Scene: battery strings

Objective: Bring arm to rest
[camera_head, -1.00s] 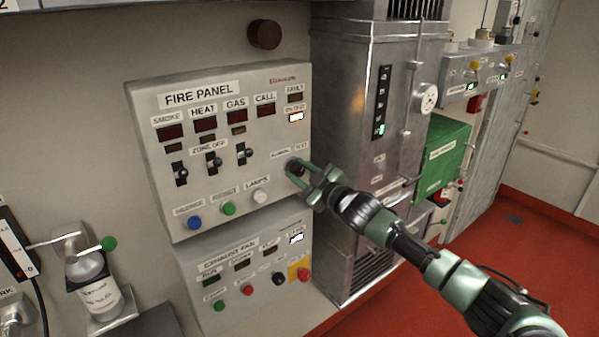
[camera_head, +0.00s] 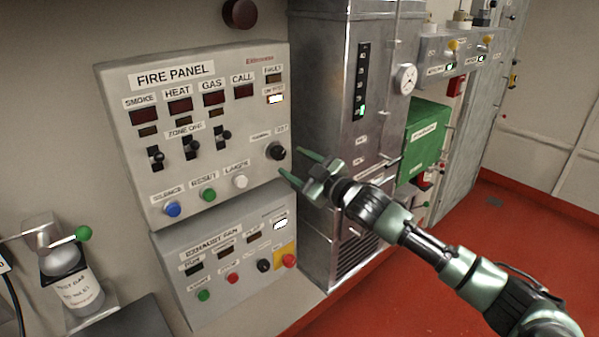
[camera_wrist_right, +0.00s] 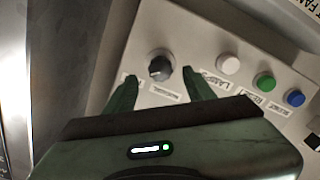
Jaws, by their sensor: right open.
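My right gripper (camera_head: 296,166) is open and empty, just in front of the right edge of the fire panel (camera_head: 215,62). The black rotary knob (camera_head: 276,151) on the panel is up and left of the fingertips, apart from them. In the right wrist view the knob (camera_wrist_right: 160,65) shows between the two open fingers (camera_wrist_right: 158,85), a little beyond their tips. My right arm reaches in from the lower right. My left gripper is not in view.
The exhaust fan panel (camera_head: 222,268) is below the fire panel. A grey metal cabinet (camera_head: 330,60) stands behind my right gripper, with a green box (camera_head: 424,140) beside it. Red floor (camera_head: 440,310) at lower right is clear.

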